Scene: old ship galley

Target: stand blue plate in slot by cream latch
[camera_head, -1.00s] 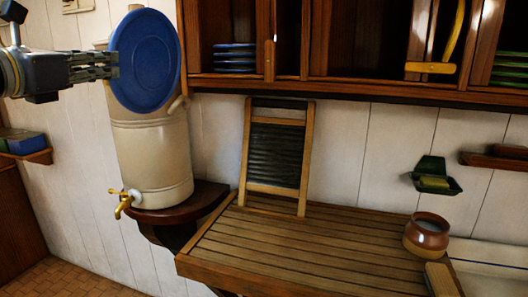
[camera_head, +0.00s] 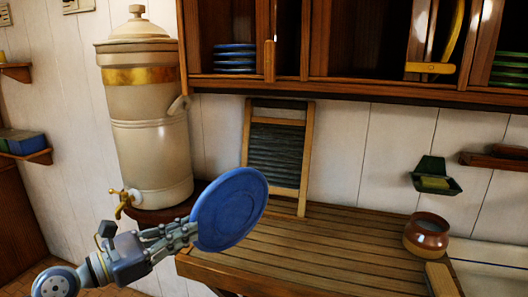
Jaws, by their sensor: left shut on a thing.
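My left gripper (camera_head: 178,237) is shut on the edge of a blue plate (camera_head: 230,209). The plate is held up on its edge, tilted, its face toward me, over the left end of the slatted counter and below the cupboard. In the cupboard (camera_head: 365,88) above, an upright tan latch (camera_head: 269,60) sits beside a narrow dark slot (camera_head: 288,40). A yellow latch (camera_head: 430,68) lies level further right. I cannot tell which latch counts as cream. My right gripper is not in view.
Blue plates (camera_head: 235,58) are stacked in the left compartment, green plates (camera_head: 510,70) at far right. A cream urn (camera_head: 150,150) with a brass tap stands left. A washboard (camera_head: 277,150) leans on the wall. A brown pot (camera_head: 427,236) stands on the slatted counter (camera_head: 320,250), whose middle is clear.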

